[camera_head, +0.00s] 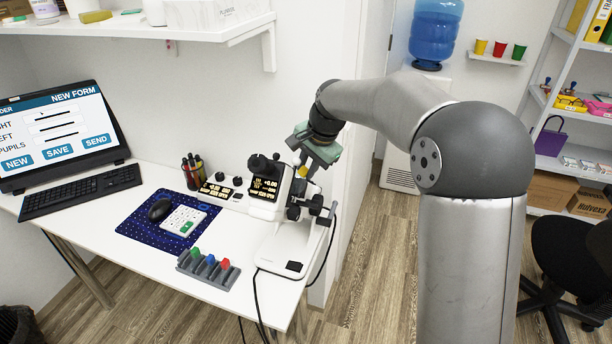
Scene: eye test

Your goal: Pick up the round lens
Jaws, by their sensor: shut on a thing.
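My gripper (304,168) points down over the right part of a white lens-measuring device (285,240) with a small dark display. The gripper's green-grey body shows, but its fingers are small and partly lost against the device. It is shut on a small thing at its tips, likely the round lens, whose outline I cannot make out. A small yellow spot shows by the tips. I cannot tell whether the held thing touches the device.
A grey rack (208,269) with green, blue and red pieces stands at the table's front edge. A control box (221,193) and pen holder (193,172) stand behind. A shelf (160,32) hangs above.

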